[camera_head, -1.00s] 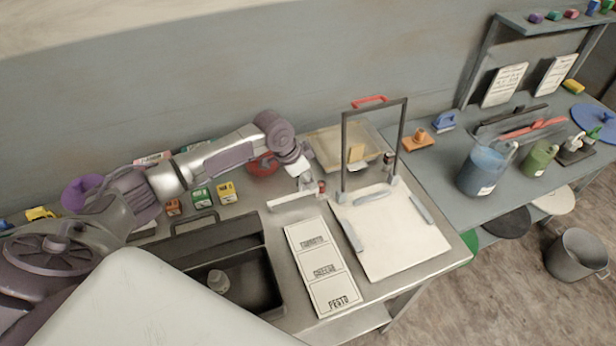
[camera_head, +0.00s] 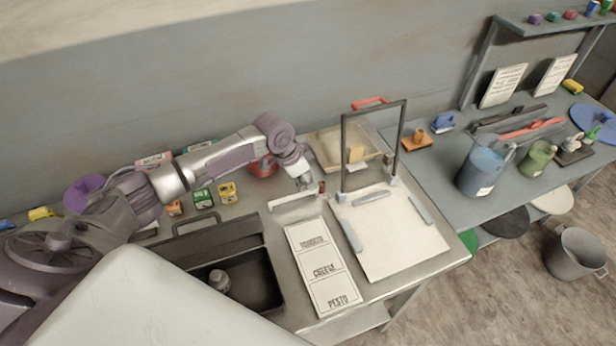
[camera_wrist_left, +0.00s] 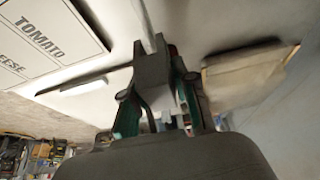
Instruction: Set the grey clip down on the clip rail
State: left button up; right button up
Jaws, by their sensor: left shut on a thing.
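My left gripper (camera_head: 306,184) is over the clip rail (camera_head: 290,203), a pale narrow bar on the steel table behind the label card. In the left wrist view my left gripper (camera_wrist_left: 158,115) is shut on the dark grey clip (camera_wrist_left: 153,72), which sits between its fingers. A pale bar, probably the rail, runs up to the clip in that view; whether they touch I cannot tell. In the head view the clip is too small to separate from the fingers. A small red item (camera_head: 322,187) stands just right of the gripper. My right gripper is not in view.
The card (camera_head: 323,268) reads tomato, cheese and pesto. Right of it lies a white board (camera_head: 395,240) with grey strips and an upright dark frame (camera_head: 344,150). A dark bin (camera_head: 262,262) stands at left. A clear tray (camera_head: 330,150) is behind the gripper.

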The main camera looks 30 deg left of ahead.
pick_arm(q)
jog(key=shift+p, duration=0.3)
dwell(0.4)
jog(key=shift+f+b, duration=1)
jog(key=shift+f, duration=0.8)
jog(key=o, duration=1)
jog(key=shift+r, duration=0.1)
jog(key=v, duration=1.2)
